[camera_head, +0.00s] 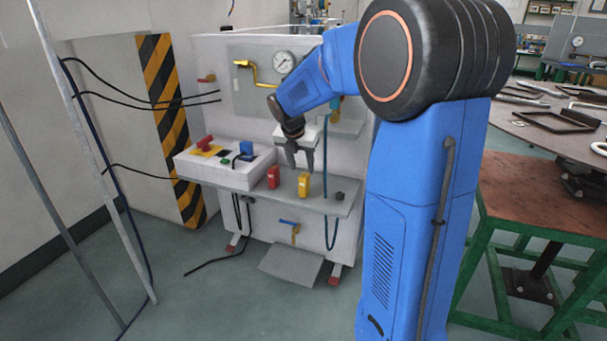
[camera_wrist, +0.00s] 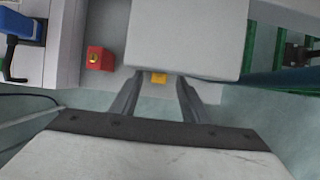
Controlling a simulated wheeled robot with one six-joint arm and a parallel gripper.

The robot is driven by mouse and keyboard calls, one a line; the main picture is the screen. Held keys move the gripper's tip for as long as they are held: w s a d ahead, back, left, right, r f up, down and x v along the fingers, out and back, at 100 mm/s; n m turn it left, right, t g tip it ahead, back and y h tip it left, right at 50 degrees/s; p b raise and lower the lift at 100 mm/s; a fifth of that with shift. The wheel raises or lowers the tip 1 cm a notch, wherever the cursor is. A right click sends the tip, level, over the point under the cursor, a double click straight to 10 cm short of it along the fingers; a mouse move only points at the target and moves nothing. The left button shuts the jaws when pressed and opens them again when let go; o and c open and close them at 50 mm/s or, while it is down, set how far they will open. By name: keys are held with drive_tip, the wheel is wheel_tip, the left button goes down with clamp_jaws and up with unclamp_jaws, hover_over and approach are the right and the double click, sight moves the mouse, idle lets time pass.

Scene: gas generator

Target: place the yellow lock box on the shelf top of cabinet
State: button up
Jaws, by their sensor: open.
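The yellow lock box (camera_head: 304,184) stands upright on the grey ledge (camera_head: 330,204) at the front of the white cabinet (camera_head: 345,150). My gripper (camera_head: 301,164) is above the yellow lock box, pointing down, with its fingers apart and empty. In the wrist view, a small part of the yellow lock box (camera_wrist: 159,77) shows between the tips of my gripper (camera_wrist: 158,84). I cannot tell which surface is the shelf top.
A red lock box (camera_head: 273,177) stands left of the yellow one, also in the wrist view (camera_wrist: 99,59). A control box (camera_head: 225,165) with a red switch is further left. Cables hang nearby.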

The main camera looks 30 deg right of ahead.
drive_tip(key=v, duration=0.5)
drive_tip(key=s+a+r+m+y, duration=0.1)
drive_tip(key=s+a+m, duration=0.25)
drive_tip(key=s, duration=0.25)
drive_tip(key=s+a+m+t, duration=0.1)
drive_tip(key=s+a+m, duration=0.1)
drive_tip(key=s+m, duration=0.35)
drive_tip(key=s+a+r+m+y, duration=0.1)
drive_tip(key=s+a+m, duration=0.2)
drive_tip(key=s, duration=0.4)
drive_tip(key=s+a+f+m, duration=0.3)
drive_tip(key=s+m, duration=0.3)
drive_tip(key=s, duration=0.2)
drive_tip(key=s+a+f+m+t+y, duration=0.1)
drive_tip(key=s+a+f+m, duration=0.2)
drive_tip(key=s+m, duration=0.4)
drive_tip(key=shift+s+f+m+y, duration=0.25)
drive_tip(key=shift+s+m+y, duration=0.05)
drive_tip(key=shift+s, duration=0.45)
drive_tip(key=shift+a, duration=0.15)
